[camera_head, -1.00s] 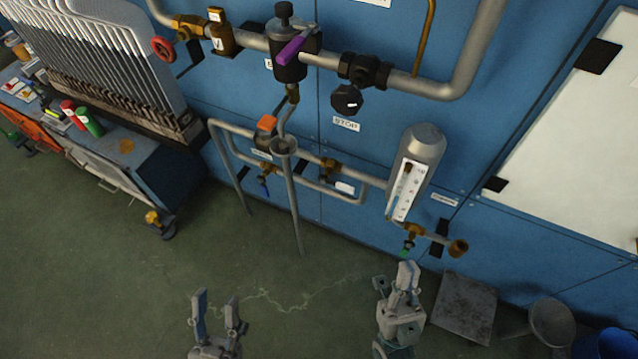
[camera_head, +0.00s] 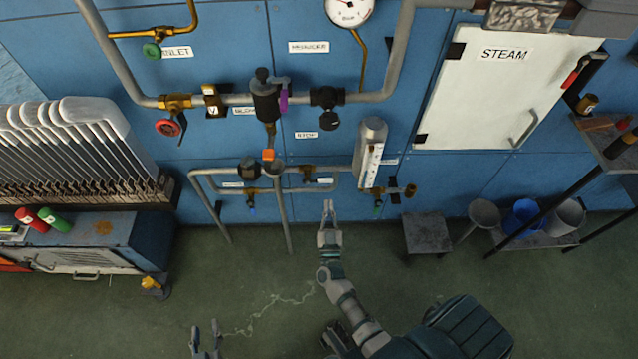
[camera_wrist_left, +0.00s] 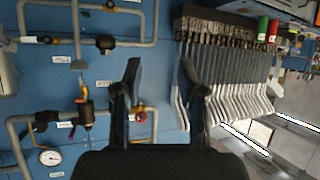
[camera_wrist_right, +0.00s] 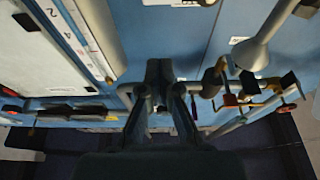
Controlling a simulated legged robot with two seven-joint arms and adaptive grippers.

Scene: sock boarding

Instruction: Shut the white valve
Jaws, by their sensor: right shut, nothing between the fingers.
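No valve with a clearly white handle can be picked out. A brass valve (camera_head: 308,172) sits on the lower grey pipe, with a small white patch (camera_head: 324,181) just below it; I cannot tell if this is a handle or a label. My right gripper (camera_head: 328,206) is shut and empty, below this valve and left of the gauge cylinder (camera_head: 371,148) in the head view. In the right wrist view its fingers (camera_wrist_right: 165,75) point toward the pipework. My left gripper (camera_head: 206,332) is open and empty at the bottom edge; its spread fingers (camera_wrist_left: 160,82) show in the left wrist view.
Valves with blue (camera_head: 252,209) and green (camera_head: 377,209) handles hang nearby. A purple lever (camera_head: 284,99) and red handwheel (camera_head: 168,127) are higher up. A grey box (camera_head: 427,234) and buckets (camera_head: 523,216) stand at right. The floor at centre-left is clear.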

